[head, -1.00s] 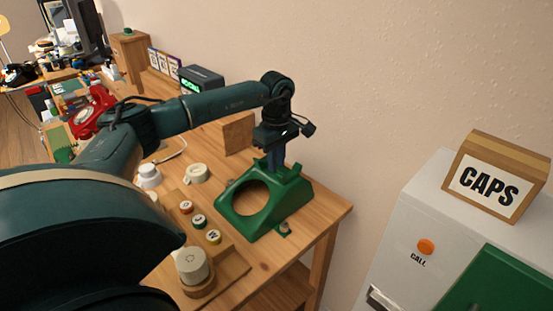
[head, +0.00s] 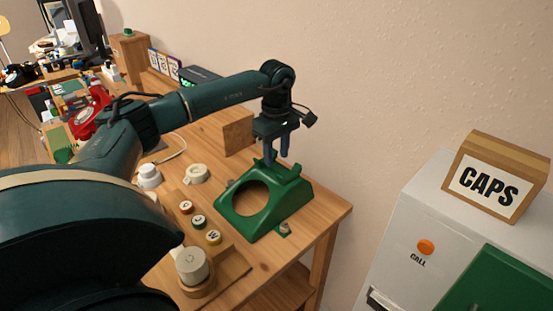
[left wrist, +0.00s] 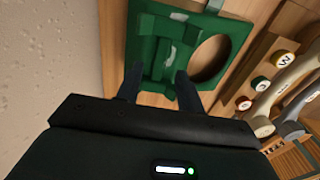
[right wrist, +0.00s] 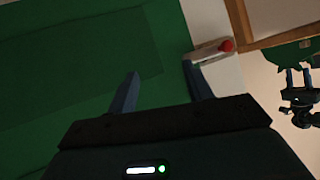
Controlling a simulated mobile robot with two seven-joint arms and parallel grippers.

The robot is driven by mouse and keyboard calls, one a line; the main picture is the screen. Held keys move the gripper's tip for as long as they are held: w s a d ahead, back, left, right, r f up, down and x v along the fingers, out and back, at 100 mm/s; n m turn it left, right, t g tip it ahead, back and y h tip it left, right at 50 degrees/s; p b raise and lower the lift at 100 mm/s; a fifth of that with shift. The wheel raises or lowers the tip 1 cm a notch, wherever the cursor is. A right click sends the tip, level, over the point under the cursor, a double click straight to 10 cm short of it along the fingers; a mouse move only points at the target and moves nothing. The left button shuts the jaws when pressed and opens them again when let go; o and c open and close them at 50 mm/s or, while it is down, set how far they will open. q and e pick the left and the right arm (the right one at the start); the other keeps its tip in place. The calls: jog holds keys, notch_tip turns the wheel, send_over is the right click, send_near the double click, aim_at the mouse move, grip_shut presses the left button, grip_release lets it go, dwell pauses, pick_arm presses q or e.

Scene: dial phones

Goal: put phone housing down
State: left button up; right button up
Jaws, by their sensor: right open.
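The green phone housing (head: 285,207), with a large round hole, rests on the wooden table near its right corner. In the left wrist view the housing (left wrist: 229,27) lies just beyond the fingers. My left gripper (head: 277,150) is over the housing's back, fingers pointing down and apart, with nothing held. It also shows in the left wrist view (left wrist: 157,88), its fingers spread around the line of the raised cradle part. My right gripper (right wrist: 163,92) is open and empty, facing a broad green surface; it is not in the head view.
A wooden holder (head: 235,262) with several lettered caps and a white dial knob (head: 192,264) stands left of the housing. A white cabinet (head: 388,240) with an orange call button and a CAPS box (head: 495,180) is at right. Bare wood (head: 325,205) lies right of the housing.

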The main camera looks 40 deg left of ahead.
pick_arm(q)
notch_tip(320, 180, up, 10)
jog(key=shift+f, duration=0.2)
dwell(0.6)
